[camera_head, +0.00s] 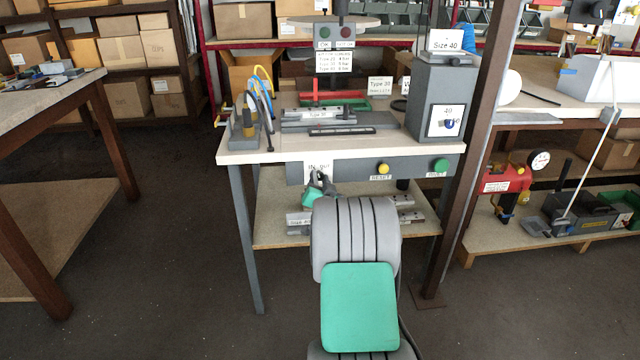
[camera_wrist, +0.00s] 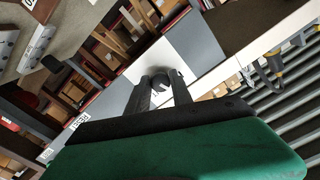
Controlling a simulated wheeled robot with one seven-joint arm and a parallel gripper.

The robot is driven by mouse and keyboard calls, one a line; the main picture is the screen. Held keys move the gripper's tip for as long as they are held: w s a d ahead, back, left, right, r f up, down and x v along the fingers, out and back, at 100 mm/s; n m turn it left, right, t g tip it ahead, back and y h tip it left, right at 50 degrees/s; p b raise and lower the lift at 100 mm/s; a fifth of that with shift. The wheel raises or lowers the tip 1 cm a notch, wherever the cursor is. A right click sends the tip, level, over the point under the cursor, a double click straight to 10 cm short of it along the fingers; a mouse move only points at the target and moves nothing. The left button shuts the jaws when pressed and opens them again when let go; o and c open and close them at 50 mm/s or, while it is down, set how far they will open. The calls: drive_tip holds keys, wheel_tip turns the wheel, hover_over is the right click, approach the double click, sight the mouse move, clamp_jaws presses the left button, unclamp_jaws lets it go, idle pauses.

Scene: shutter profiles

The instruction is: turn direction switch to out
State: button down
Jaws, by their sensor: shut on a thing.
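The direction switch sits on the grey front panel (camera_head: 345,170) of the workbench, below a white label (camera_head: 318,166) whose wording is partly hidden. My gripper (camera_head: 319,182) is at the left part of this panel, in front of the switch. In the wrist view, the switch shows as a small dark grey knob (camera_wrist: 160,80) against a white plate (camera_wrist: 155,62). My gripper (camera_wrist: 160,88) has its two dark fingers on either side of this knob, shut on it. The knob's exact pointing direction cannot be told. My arm hides the area below the panel.
A yellow reset button (camera_head: 383,168) and a green button (camera_head: 441,165) are on the same panel, right of my gripper. A grey box (camera_head: 440,95) stands on the bench's right. A brown post (camera_head: 478,150) rises just beyond it. Open floor lies left.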

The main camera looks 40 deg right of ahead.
drive_tip(key=m+b, duration=0.1)
drive_tip(key=m, duration=0.5)
drive_tip(key=shift+f+b, duration=0.1)
drive_tip(key=shift+b, duration=0.25)
drive_tip(key=m+b, duration=0.1)
drive_tip(key=m, duration=0.5)
drive_tip(key=shift+m, duration=0.3)
drive_tip(key=c, duration=1.1)
unclamp_jaws()
drive_tip(key=shift+c, duration=0.2)
drive_tip(key=p+v, duration=0.1)
drive_tip(key=v, duration=0.6)
drive_tip(key=shift+s+a+p, duration=0.25)
drive_tip(key=shift+s+p, duration=0.1)
drive_tip(key=shift+p, duration=0.05)
